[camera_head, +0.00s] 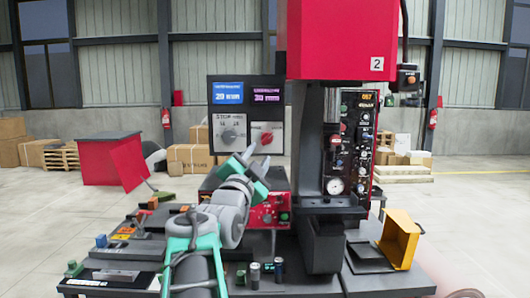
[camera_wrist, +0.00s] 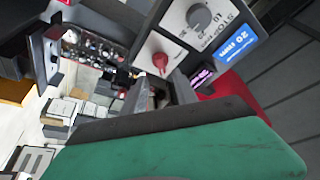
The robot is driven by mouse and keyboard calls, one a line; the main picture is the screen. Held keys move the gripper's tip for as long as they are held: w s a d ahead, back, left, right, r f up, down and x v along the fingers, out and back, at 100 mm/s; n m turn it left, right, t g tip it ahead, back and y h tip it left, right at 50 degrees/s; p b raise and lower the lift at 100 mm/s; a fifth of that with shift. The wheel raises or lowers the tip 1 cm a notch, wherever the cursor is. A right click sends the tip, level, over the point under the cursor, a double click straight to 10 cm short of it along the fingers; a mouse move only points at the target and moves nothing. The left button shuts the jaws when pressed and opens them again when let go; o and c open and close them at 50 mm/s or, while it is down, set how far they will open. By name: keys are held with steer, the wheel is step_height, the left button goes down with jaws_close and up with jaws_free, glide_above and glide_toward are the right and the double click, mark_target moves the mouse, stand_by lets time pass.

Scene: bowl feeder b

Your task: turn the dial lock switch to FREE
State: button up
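A dark control box with a white front (camera_head: 246,132) stands behind my gripper. It carries a grey dial (camera_head: 229,135) under the letters STOP and a red knob (camera_head: 266,137) to its right. Both show in the wrist view too, the grey dial (camera_wrist: 198,17) at the top and the red knob (camera_wrist: 160,62) just beyond the fingers. I read no FREE label, so I cannot tell which control is the dial lock switch. My gripper (camera_head: 257,157) is open and empty, its tips just below the red knob and seemingly apart from it. It also shows in the wrist view (camera_wrist: 160,92).
Blue and purple displays (camera_head: 228,92) top the box. A red machine head (camera_head: 335,40) rises at right, with a knob panel (camera_head: 359,135) below. A yellow bin (camera_head: 399,238) stands at front right. Small parts (camera_head: 254,274) stand on the dark table (camera_head: 310,287).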

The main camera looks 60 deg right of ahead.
mark_target(266, 140)
steer(key=p+x, duration=0.2)
steer(key=x, duration=0.5)
steer(key=shift+d+r+p, duration=0.2)
steer(key=shift+d+p, duration=0.1)
steer(key=shift+d, duration=0.05)
steer(key=shift+c, duration=0.2)
steer(key=shift+a, duration=0.15)
jaws_close()
